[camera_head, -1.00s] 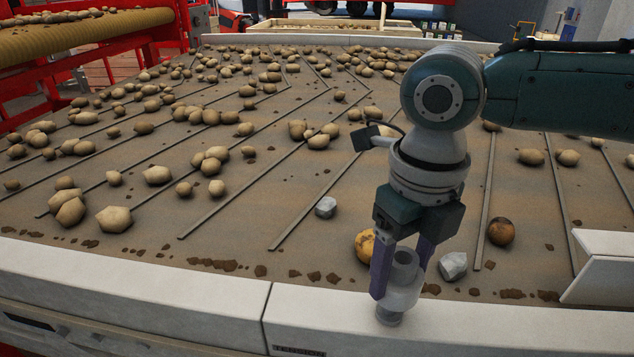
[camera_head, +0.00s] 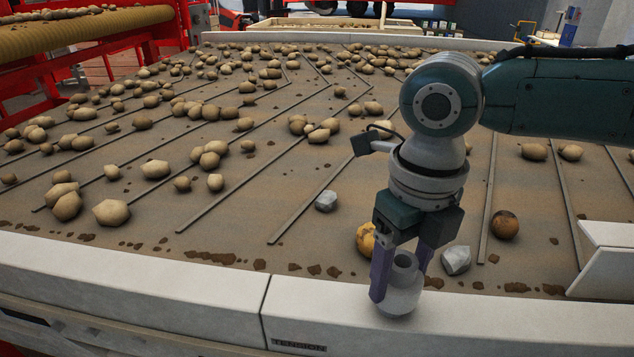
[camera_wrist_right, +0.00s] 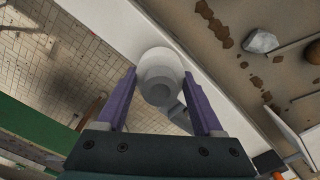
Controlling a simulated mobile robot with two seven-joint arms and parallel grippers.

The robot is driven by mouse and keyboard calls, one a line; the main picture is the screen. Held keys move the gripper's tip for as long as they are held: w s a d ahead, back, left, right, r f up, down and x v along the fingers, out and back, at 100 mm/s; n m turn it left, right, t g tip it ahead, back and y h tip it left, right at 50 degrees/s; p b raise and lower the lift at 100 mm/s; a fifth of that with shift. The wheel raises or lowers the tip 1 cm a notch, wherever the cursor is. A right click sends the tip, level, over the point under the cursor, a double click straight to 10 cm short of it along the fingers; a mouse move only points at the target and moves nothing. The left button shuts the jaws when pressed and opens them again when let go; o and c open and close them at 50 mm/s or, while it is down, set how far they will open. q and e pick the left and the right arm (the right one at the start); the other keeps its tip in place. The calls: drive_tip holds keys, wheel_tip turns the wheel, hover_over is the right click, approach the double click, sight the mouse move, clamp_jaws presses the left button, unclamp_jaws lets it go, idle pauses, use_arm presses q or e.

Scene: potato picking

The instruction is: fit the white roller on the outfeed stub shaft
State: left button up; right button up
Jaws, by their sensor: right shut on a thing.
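The white roller (camera_head: 402,292) is a pale, short cylinder with a narrower hollow neck at its top. My right gripper (camera_head: 399,281) is shut on it, one purple finger on each side, at the belt's near white rail. In the right wrist view the roller (camera_wrist_right: 161,65) sits between the fingers (camera_wrist_right: 159,76), its round grey neck towards the camera. The roller stands roughly upright and low at the rail. The outfeed stub shaft is not clearly seen; whether the roller is around it I cannot tell. My left gripper is not in view.
The near rail (camera_head: 170,285) runs along the front. Just behind the gripper lie a yellowish potato (camera_head: 365,238) and a grey stone (camera_head: 456,260). A white guide plate (camera_head: 605,265) stands at the right. Many potatoes cover the belt (camera_head: 250,200).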

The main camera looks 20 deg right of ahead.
drive_tip(key=shift+f+b, duration=0.65)
drive_tip(key=shift+f, duration=0.3)
drive_tip(key=o, duration=1.5)
wheel_tip(320, 180, up, 9)
drive_tip(key=b, duration=0.2)
drive_tip(key=shift+b, duration=0.35)
drive_tip(key=shift+r, duration=0.55)
